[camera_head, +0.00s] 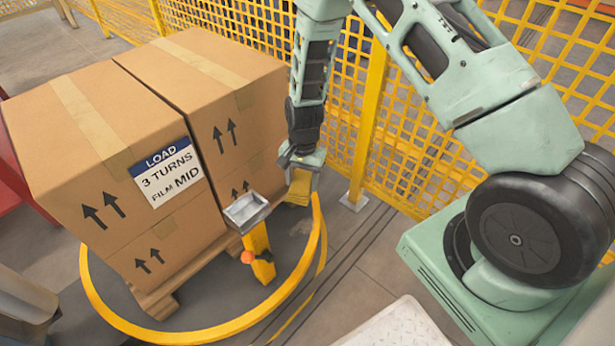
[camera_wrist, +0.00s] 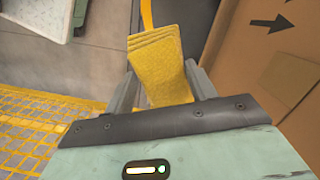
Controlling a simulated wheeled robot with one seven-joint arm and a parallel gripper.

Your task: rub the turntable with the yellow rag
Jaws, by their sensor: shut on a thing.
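The yellow rag (camera_head: 299,188) is a folded, layered cloth held in my gripper (camera_head: 301,165). In the wrist view, the rag (camera_wrist: 160,65) sits between the two fingers of my gripper (camera_wrist: 163,88), which is shut on it. The rag hangs just right of the near carton's pallet side, near the turntable's right part. The turntable (camera_head: 292,240) is a grey round surface with a yellow rim, mostly hidden under the pallet load. I cannot tell whether the rag touches it.
Large cartons (camera_head: 75,160), one labelled, stand on a wooden pallet (camera_head: 160,299). Yellow mesh fencing (camera_head: 425,165) runs behind my arm.

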